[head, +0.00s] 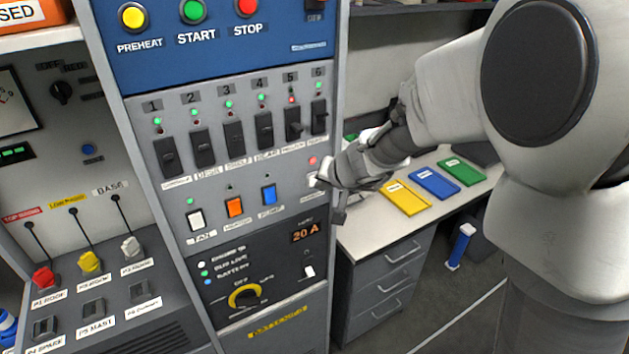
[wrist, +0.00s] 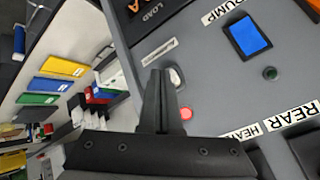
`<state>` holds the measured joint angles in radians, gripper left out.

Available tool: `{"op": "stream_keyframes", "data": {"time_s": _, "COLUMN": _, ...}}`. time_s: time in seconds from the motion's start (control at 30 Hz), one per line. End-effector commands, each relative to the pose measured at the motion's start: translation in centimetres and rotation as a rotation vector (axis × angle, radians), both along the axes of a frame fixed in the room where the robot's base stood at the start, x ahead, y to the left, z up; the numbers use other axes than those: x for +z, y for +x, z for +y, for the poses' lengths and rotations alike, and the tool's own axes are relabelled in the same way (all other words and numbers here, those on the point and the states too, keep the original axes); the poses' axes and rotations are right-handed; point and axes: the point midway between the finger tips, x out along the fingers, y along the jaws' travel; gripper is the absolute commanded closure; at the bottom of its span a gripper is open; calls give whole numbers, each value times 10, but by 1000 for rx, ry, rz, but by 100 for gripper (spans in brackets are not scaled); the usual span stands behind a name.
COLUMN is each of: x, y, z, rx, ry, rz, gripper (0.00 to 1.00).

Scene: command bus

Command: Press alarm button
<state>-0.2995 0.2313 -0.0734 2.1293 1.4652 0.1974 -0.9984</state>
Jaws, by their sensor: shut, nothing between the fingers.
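The alarm button appears to be the white rocker (wrist: 177,77) at the right end of the lower switch row. Its label is too small to read. In the wrist view it sits right at my fingertips and is partly hidden by them. A lit red lamp (wrist: 186,113) is beside it and also shows in the head view (head: 312,162). My gripper (wrist: 161,73) is shut with nothing in it, its fingers pointing at the panel by the white rocker. In the head view my gripper (head: 322,180) covers most of that spot. I cannot tell whether it touches.
The blue PUMP switch (head: 269,194) is just left, then orange (head: 235,207) and white FAN (head: 196,219) switches. Black breakers (head: 234,134) line the row above. A desk (head: 375,235) with coloured folders (head: 404,197) stands to the right.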

Motion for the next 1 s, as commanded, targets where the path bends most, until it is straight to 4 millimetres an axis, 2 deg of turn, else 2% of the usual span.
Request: {"op": "stream_keyframes", "data": {"time_s": 1.0, "x": 0, "y": 7, "z": 4, "rx": 0, "ry": 0, "rz": 0, "gripper": 100}}
